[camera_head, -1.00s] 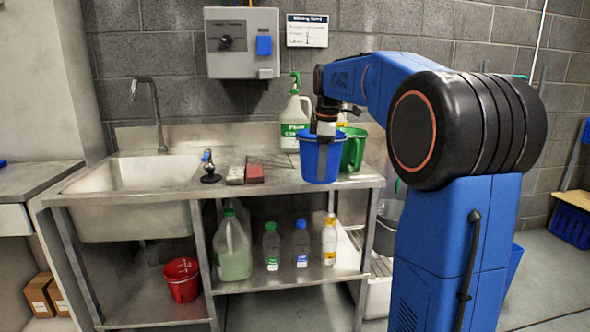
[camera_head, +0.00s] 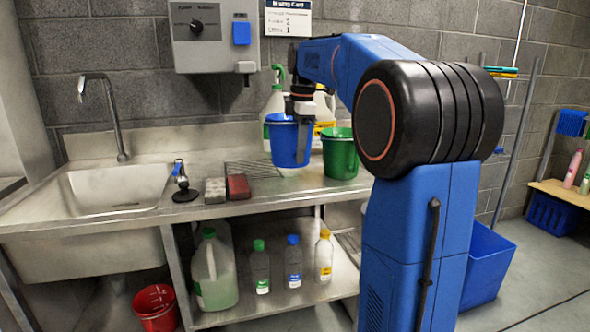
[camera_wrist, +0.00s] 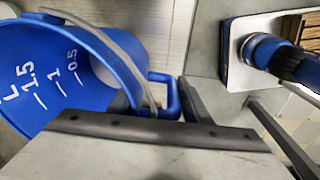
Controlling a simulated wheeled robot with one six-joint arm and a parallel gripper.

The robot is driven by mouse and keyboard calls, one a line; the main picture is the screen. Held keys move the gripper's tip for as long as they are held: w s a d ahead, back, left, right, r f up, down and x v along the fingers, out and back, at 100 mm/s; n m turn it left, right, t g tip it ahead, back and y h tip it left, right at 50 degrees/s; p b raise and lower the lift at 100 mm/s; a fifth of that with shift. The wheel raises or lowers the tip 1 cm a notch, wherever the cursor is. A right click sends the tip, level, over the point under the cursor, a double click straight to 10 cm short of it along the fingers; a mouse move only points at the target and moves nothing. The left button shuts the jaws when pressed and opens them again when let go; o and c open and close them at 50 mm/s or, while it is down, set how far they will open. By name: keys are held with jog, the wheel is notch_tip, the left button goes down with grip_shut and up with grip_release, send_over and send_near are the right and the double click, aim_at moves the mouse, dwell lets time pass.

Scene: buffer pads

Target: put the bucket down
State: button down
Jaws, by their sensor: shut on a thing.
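The blue bucket (camera_head: 284,143) hangs upright from my gripper (camera_head: 303,108) at the rear of the steel counter (camera_head: 290,200), left of the green bucket (camera_head: 341,155). Its base seems to be a little above the counter, but the exact gap is hard to tell. In the wrist view the bucket (camera_wrist: 62,85) shows white litre marks inside and a grey bail. My gripper (camera_wrist: 165,112) is shut on the blue handle at its side; the fingertips are partly hidden. A small white thing (camera_head: 289,172) shows just below the bucket.
Bare counter lies in front. Several bottles (camera_head: 293,262) stand on the shelf below.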

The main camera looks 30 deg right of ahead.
jog(key=shift+f, duration=2.75)
jog(key=shift+f, duration=0.4)
jog(key=c, duration=0.9)
grip_release()
jog(key=shift+c, duration=0.2)
jog(key=r, duration=0.8)
jog(key=s+r, duration=0.1)
jog(key=r, duration=0.3)
jog(key=shift+s+d+r, duration=0.1)
jog(key=shift+d+r, duration=0.1)
jog(key=shift+r, duration=0.15)
